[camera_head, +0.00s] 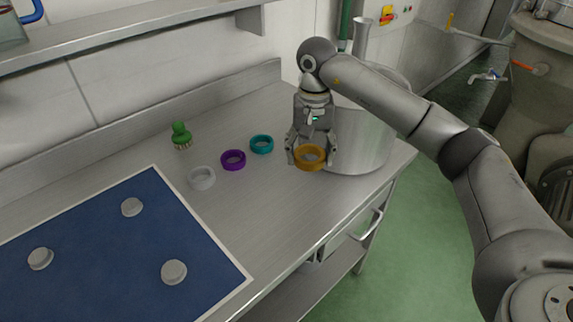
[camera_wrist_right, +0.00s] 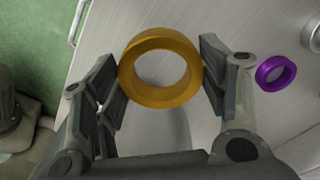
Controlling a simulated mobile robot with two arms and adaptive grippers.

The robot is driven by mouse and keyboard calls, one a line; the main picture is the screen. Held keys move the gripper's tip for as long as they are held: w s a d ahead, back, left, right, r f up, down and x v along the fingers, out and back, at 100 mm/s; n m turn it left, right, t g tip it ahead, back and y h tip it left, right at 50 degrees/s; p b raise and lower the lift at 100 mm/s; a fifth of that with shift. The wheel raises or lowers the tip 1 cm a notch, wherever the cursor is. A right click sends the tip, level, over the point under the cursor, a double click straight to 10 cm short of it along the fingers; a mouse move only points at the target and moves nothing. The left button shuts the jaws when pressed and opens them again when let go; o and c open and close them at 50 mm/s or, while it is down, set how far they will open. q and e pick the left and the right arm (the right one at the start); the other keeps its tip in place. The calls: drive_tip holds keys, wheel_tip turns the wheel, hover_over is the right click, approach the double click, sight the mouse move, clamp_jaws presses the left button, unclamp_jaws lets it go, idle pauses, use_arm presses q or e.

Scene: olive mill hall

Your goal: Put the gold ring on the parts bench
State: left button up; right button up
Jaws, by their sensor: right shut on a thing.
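The gold ring (camera_head: 309,164) is between the fingers of my right gripper (camera_head: 311,150), near the right end of the steel bench (camera_head: 262,205). In the right wrist view the gold ring (camera_wrist_right: 161,97) sits between both finger pads of my right gripper (camera_wrist_right: 161,80), which is shut on it. I cannot tell exactly whether the ring touches the bench or hangs just above it. My left gripper is in neither view.
Teal (camera_head: 261,144), purple (camera_head: 233,160) and white (camera_head: 202,178) rings lie left of my right gripper. A green brush (camera_head: 181,135) stands behind them. A blue mat (camera_head: 95,250) with 3 pale discs covers the left side. A steel pot (camera_head: 365,140) stands close behind my right gripper.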

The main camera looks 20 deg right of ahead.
drive_tip(key=s+a+f+p, duration=0.1)
drive_tip(key=s+a+p, duration=0.1)
drive_tip(key=a, duration=0.3)
drive_tip(key=p, duration=0.3)
hover_over(266, 226)
drive_tip(key=f, duration=0.4)
drive_tip(key=d+f, duration=0.1)
drive_tip(key=f, duration=0.2)
drive_tip(key=shift+w+f, duration=0.1)
drive_tip(key=shift+a+f, duration=0.15)
drive_tip(key=shift+f, duration=0.05)
drive_tip(key=f+p, duration=0.2)
drive_tip(key=shift+a+f, duration=0.4)
drive_tip(key=shift+f, duration=0.35)
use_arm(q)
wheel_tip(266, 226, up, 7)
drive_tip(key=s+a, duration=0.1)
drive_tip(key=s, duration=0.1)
use_arm(e)
drive_tip(key=shift+f, duration=0.2)
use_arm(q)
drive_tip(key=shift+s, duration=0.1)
use_arm(e)
drive_tip(key=shift+f, duration=0.1)
